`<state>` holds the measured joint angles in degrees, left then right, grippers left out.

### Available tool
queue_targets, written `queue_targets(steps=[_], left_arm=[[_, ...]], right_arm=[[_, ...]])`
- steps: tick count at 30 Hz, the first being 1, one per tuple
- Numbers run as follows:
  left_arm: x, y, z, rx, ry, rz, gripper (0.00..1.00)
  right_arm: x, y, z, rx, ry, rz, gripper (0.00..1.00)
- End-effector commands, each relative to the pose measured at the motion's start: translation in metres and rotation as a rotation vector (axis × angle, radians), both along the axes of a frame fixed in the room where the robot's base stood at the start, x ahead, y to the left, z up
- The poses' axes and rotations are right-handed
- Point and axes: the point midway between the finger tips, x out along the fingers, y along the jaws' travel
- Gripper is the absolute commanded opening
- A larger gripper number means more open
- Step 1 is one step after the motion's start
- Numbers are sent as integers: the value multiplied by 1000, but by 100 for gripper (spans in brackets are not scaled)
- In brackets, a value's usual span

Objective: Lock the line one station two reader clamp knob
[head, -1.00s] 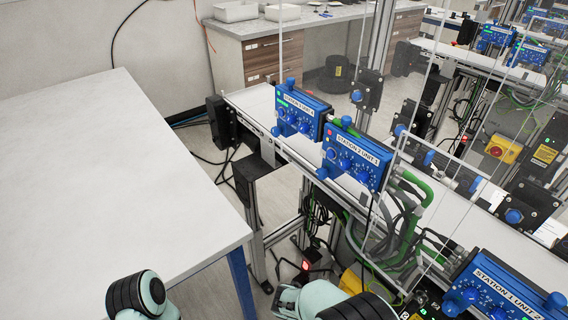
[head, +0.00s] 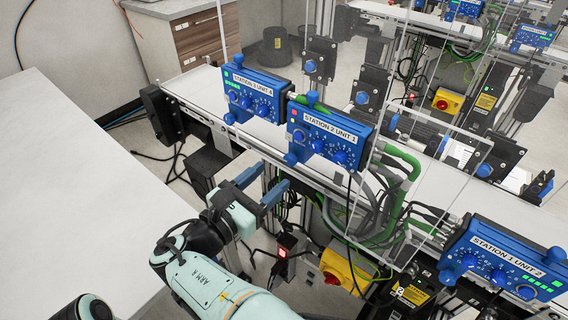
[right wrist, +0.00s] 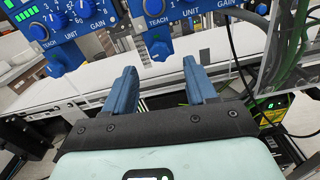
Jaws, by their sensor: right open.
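The blue reader box labelled STATION 2 UNIT 1 (head: 328,137) is mounted on the near side of the conveyor. A blue knob (head: 291,159) sticks out below its left end; it also shows in the right wrist view (right wrist: 158,47). Another blue knob (head: 312,98) stands on top of the box. I cannot tell whether the clamp is locked. My right gripper (head: 262,184) is open and empty, below and left of the lower knob. In the right wrist view its two blue fingers (right wrist: 160,78) point toward that knob, apart from it. My left gripper is out of view.
A second blue reader box (head: 252,95) sits just left on the same rail. STATION 1 UNIT 2 (head: 500,262) is at lower right. Green hoses (head: 405,165) and a clear panel stand right of the lower knob. A white table (head: 70,200) is at left.

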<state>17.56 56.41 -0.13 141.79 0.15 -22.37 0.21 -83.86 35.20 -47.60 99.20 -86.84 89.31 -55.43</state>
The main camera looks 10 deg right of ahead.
Motion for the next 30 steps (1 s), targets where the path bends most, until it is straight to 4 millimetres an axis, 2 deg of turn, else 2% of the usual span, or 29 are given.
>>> queue_targets(steps=[3, 9, 22, 27, 30], left_arm=[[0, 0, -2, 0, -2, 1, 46], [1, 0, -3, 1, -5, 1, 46], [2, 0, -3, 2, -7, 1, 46], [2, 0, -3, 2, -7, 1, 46], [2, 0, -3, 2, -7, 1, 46]], right_arm=[[15, -20, -1, 0, 1, -4, 56], [32, -41, -1, 0, 2, -2, 56], [38, -49, 0, 0, 1, 0, 56], [38, -48, -1, 0, 1, 0, 1], [38, -48, -1, 1, 1, 0, 0]])
